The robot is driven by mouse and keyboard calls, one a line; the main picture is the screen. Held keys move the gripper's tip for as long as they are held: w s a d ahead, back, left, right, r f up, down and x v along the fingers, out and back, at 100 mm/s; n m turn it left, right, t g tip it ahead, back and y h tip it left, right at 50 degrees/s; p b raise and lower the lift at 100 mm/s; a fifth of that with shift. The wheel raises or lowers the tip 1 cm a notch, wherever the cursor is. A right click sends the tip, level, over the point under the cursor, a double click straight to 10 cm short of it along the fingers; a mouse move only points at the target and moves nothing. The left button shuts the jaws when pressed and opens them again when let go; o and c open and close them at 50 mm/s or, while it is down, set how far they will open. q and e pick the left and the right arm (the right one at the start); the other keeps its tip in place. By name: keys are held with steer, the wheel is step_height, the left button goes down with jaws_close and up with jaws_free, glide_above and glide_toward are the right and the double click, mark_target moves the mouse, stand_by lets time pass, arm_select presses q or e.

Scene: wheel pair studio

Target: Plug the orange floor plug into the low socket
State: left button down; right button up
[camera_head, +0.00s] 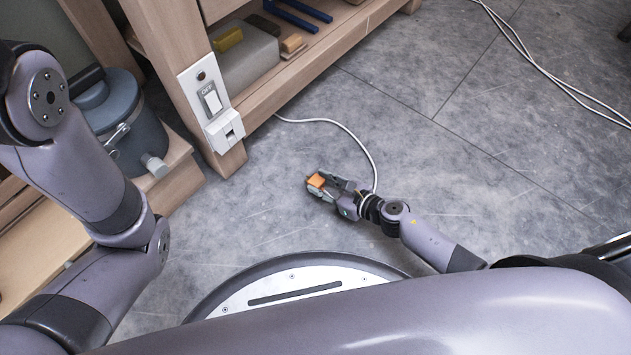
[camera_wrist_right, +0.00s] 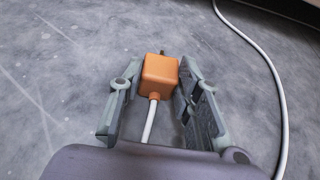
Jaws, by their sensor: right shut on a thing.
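The orange plug (camera_head: 316,181) is held between the fingertips of my right gripper (camera_head: 327,187), a little to the right of the wooden leg. In the right wrist view the orange plug (camera_wrist_right: 160,76) sits between the two fingers of my right gripper (camera_wrist_right: 160,90), its metal prong pointing away and its white cable running back toward the wrist. The low socket (camera_head: 225,131) is a white box at the bottom of the switch panel on the wooden leg, apart from the plug. My left arm shows at the left, but its gripper is out of view.
The white switch panel (camera_head: 208,97) marked OFF sits above the socket. A white cable (camera_head: 340,125) lies in a curve on the grey floor behind my right gripper. A blue-grey canister (camera_head: 125,125) stands left of the leg. Floor between plug and leg is clear.

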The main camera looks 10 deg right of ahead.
mark_target(323, 178)
steer(key=shift+r, duration=0.1)
stand_by(0.3)
steer(key=shift+r+p, duration=1.65)
steer(key=shift+r, duration=0.05)
steer(key=o, duration=0.7)
steer(key=c, duration=0.7)
